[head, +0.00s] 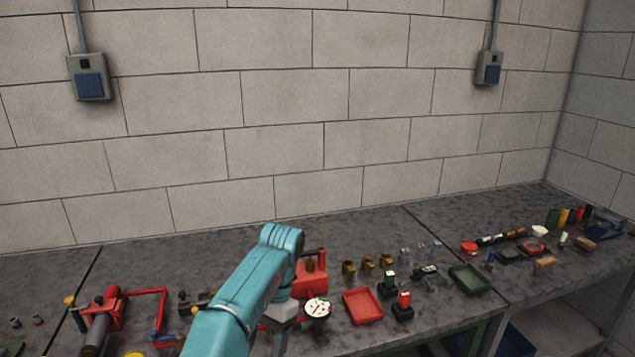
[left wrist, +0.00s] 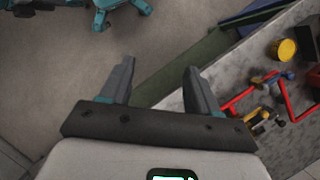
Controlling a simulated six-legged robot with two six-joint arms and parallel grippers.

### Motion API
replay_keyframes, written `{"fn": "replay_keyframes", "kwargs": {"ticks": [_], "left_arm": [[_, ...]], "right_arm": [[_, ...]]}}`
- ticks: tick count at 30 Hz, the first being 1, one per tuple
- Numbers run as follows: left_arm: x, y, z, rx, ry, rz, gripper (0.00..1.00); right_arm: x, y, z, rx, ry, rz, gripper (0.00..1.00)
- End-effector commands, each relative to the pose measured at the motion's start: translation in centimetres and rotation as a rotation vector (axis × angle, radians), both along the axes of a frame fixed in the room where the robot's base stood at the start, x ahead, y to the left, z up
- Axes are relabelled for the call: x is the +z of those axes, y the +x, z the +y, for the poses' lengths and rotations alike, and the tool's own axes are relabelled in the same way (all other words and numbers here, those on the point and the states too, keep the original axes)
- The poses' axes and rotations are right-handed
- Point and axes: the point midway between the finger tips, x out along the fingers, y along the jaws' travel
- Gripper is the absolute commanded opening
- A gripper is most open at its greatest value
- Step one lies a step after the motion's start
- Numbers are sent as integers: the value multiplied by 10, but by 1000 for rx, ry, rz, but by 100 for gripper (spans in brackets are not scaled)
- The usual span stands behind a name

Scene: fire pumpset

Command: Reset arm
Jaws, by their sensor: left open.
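My left gripper (left wrist: 157,68) is open and empty in the left wrist view, its two fingers apart. Floor and the front edge of the workbench show beyond the fingers. In the head view my teal arm rises from the bottom, bends at the top and comes down in front of the workbench (head: 190,258). The left fingers cannot be made out there. My right gripper is in neither view.
A red pipe assembly (head: 108,310) lies on the bench left of my arm. A round white gauge (head: 318,308), a red tray (head: 362,306) and a green tray (head: 469,278) are to the right. A block wall (head: 300,130) stands behind.

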Motion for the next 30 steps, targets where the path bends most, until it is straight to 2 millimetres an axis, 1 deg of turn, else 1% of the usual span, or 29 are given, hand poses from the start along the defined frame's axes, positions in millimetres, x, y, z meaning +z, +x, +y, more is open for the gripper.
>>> {"fn": "replay_keyframes", "kwargs": {"ticks": [3, 9, 11, 12, 14, 17, 20, 23, 24, 26, 27, 29, 30], "left_arm": [[-1, 1, 1, 1, -1, -2, 61], [-54, 15, 3, -7, -45, -27, 61], [-70, 17, 3, -7, -62, -36, 61], [-81, 17, 3, -5, -73, -40, 61], [-99, 17, 3, -1, -93, -48, 61], [-131, 13, 3, 11, -132, -64, 61], [-170, 3, 2, 39, -182, -79, 61], [-218, -18, 1, 93, -249, -100, 61], [-238, -31, 0, 126, -279, -111, 61], [-266, -54, -1, 183, -323, -127, 61], [-282, -70, -2, 228, -349, -141, 61], [-303, -97, -2, 299, -383, -160, 61], [-314, -116, -2, 350, -401, -173, 61]], "right_arm": [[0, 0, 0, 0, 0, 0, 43], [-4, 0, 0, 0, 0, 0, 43], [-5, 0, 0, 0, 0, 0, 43], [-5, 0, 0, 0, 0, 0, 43], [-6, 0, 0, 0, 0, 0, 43], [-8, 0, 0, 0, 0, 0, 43], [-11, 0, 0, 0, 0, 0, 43], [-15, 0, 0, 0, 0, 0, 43], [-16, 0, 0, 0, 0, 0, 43], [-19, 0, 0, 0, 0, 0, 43], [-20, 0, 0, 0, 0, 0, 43], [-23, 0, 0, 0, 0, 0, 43], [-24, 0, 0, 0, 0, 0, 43]]}}
